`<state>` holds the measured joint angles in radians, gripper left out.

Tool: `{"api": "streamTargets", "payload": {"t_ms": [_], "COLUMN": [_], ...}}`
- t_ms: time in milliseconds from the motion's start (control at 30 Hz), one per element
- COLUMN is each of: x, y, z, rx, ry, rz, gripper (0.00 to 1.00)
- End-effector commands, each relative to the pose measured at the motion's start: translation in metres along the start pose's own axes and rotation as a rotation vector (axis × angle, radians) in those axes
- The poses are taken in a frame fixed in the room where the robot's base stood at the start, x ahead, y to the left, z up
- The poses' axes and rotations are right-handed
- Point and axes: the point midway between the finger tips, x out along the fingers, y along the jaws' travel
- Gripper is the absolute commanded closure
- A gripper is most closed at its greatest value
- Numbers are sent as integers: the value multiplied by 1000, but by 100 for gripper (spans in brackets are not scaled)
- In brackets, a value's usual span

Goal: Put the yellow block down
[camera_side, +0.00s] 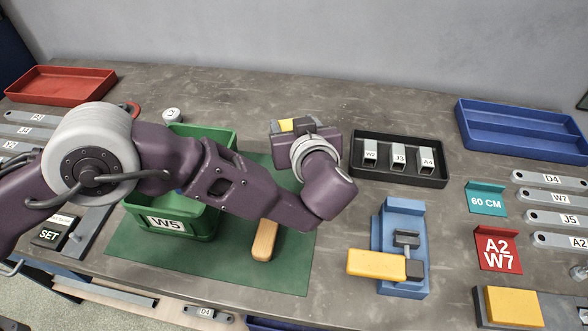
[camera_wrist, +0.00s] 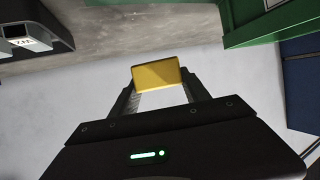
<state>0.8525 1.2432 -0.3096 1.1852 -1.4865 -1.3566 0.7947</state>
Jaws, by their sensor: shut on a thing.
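My gripper (camera_wrist: 158,92) is shut on a yellow block (camera_wrist: 157,74), which sits between the two fingertips in the wrist view. In the side view only a small part of the yellow block (camera_side: 287,125) shows behind my wrist, between the green bin and the black tray. My fingers are mostly hidden there by my own arm. The block appears to be held up off the bench, but its exact height cannot be told. Another yellow block (camera_side: 513,306) lies at the front right, and a yellow bar (camera_side: 377,264) lies at the blue vise.
The green W5 bin (camera_side: 190,226) stands on a green mat (camera_side: 285,270) under my arm, beside a wooden handle (camera_side: 265,240). A black tray (camera_side: 436,180) with tagged brackets is right of my gripper. The blue vise (camera_side: 410,214) stands in front. Bare bench shows behind.

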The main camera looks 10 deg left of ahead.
Motion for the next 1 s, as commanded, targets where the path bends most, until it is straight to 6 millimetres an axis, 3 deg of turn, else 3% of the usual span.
{"api": "streamTargets", "payload": {"t_ms": [200,500,867,900,1000], "x": [17,34,37,37,37], "y": [0,0,0,0,0], "z": [47,89,95,94,94], "rx": [2,1,0,0,0], "ry": [-1,0,0,-1,-1], "rz": [-1,-1,0,1,1], "gripper": [93,93,93,38,24]}}
